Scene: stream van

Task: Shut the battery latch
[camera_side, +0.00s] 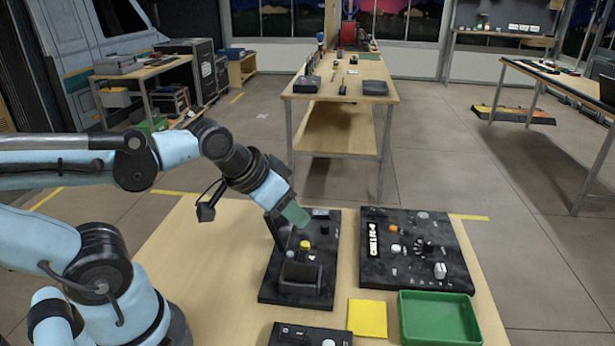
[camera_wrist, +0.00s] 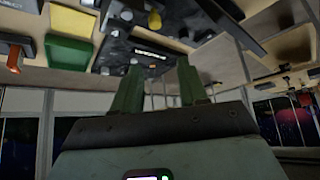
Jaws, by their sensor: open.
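My gripper (camera_side: 295,213) hangs over the far part of the left black panel (camera_side: 268,290), tilted down to the right. In the wrist view my gripper (camera_wrist: 159,70) shows two green fingers standing apart with nothing between them. The panel carries a yellow knob (camera_side: 305,244) and a raised dark housing (camera_side: 302,272) towards its near end. A dark upright flap or post stands at the panel's left side, partly behind my gripper. I cannot tell for certain which part is the battery latch, or its position. Whether the fingers touch anything is unclear.
A second black panel (camera_side: 400,275) with white lettering, knobs and switches lies to the right. A yellow square (camera_side: 367,318) and a green tray (camera_side: 438,302) lie in front of it. Another dark panel (camera_side: 300,337) is at the near edge. Bare wood (camera_side: 200,265) lies left of the panels.

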